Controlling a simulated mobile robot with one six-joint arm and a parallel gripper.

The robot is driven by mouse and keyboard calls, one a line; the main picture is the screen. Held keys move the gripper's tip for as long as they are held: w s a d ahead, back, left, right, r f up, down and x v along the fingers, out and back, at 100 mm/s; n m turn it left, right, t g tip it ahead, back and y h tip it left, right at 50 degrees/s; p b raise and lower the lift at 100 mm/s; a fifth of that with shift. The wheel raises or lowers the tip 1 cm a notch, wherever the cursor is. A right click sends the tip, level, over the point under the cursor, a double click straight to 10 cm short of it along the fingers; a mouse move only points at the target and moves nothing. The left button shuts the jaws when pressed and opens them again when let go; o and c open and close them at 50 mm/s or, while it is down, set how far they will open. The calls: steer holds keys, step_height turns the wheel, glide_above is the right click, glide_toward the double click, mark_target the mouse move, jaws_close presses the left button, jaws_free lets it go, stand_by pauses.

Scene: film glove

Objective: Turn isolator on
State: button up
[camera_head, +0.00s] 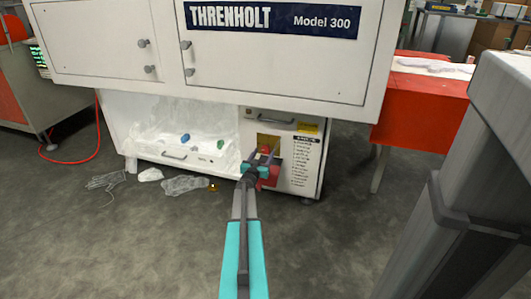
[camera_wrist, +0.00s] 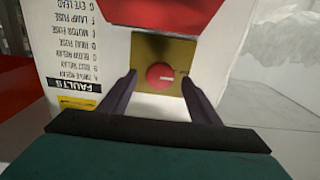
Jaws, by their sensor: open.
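The isolator is a round red knob (camera_wrist: 159,76) on a brass-coloured plate (camera_wrist: 180,52). The wrist view shows the panel upside down. A pale line on the knob lies roughly level, pointing right in that view; small lettering beside it is unreadable. In the head view the plate (camera_head: 268,141) is low on the white cabinet, and the gripper largely hides the knob. My gripper (camera_wrist: 159,80) is open, with one dark finger on each side of the knob. I cannot tell whether either finger touches it. My gripper also shows in the head view (camera_head: 262,157).
A red panel (camera_wrist: 165,12) adjoins the plate. A "FAULTS" list (camera_wrist: 80,55) is beside it. Clear plastic film (camera_head: 205,120) hangs left of the cabinet front; gloves and film scraps (camera_head: 183,184) lie on the floor. The machine body (camera_head: 230,60) overhangs above. A grey post (camera_head: 460,220) stands right.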

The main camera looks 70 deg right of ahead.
mark_target(265, 150)
steer(key=shift+w+d+b, duration=0.1)
steer(key=shift+d+b, duration=0.45)
steer(key=shift+d, duration=1.65)
steer(key=c, duration=1)
steer(key=shift+c, duration=0.3)
